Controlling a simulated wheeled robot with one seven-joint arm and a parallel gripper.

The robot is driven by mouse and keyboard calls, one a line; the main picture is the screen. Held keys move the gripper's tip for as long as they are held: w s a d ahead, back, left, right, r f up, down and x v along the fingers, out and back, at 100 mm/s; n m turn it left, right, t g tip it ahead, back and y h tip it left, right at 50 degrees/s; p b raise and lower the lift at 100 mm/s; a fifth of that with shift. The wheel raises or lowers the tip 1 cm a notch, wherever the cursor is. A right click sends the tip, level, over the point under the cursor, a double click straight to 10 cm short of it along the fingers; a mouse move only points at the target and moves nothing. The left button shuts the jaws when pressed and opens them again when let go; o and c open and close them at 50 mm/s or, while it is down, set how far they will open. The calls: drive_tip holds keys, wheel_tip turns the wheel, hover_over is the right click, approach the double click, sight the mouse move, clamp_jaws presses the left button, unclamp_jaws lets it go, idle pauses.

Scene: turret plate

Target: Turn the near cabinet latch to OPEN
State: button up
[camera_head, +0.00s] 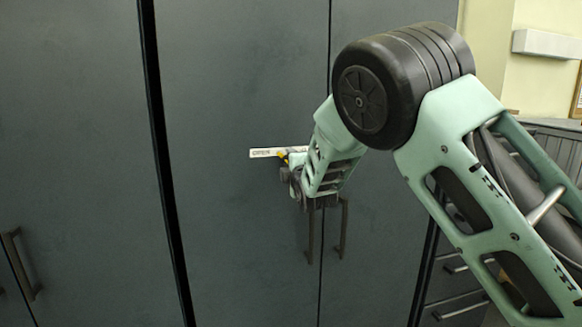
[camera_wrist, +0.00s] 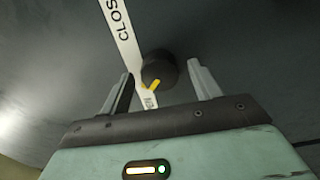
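The latch is a dark round knob (camera_wrist: 158,69) with a yellow pointer, on the dark cabinet door. The yellow pointer (camera_wrist: 153,85) points toward that lower end. In the head view the strip (camera_head: 264,152) sticks out left of my gripper (camera_head: 288,174), which hides most of the latch. In the wrist view my gripper (camera_wrist: 160,70) is open, its two fingers on either side of the knob with gaps showing.
Two vertical door handles (camera_head: 343,230) hang just below and right of my gripper. Another handle (camera_head: 22,264) is at the far left. A drawer unit (camera_head: 458,290) stands at the right, behind my arm. The door face left of the label is clear.

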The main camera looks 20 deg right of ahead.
drive_tip(key=shift+s, duration=0.1)
drive_tip(key=s+b, duration=0.2)
drive_tip(key=s, duration=1.5)
drive_tip(key=shift+s+b, duration=0.15)
drive_tip(key=shift+b, duration=0.2)
drive_tip(key=shift+r, duration=0.1)
drive_tip(key=s+a+f+m+g+y+p, duration=0.1)
drive_tip(key=s+a+f+m+g+y, duration=0.15)
drive_tip(key=s+a+f+g, duration=0.35)
drive_tip(key=s+a+f+m+g+y, duration=0.1)
drive_tip(key=s+a+f+m+g, duration=0.25)
drive_tip(key=s, duration=0.45)
drive_tip(key=s+d+f+m+g+h, duration=0.1)
drive_tip(key=s+g, duration=0.3)
drive_tip(key=s, duration=0.7)
drive_tip(key=s+d+f+m+g+h, duration=0.1)
drive_tip(key=s+d+m+g+h, duration=0.1)
drive_tip(key=s, duration=0.9)
drive_tip(key=shift+d+f+m+g+p, duration=0.2)
drive_tip(key=shift+f+m+g+p, duration=0.15)
drive_tip(key=shift+m+g, duration=0.65)
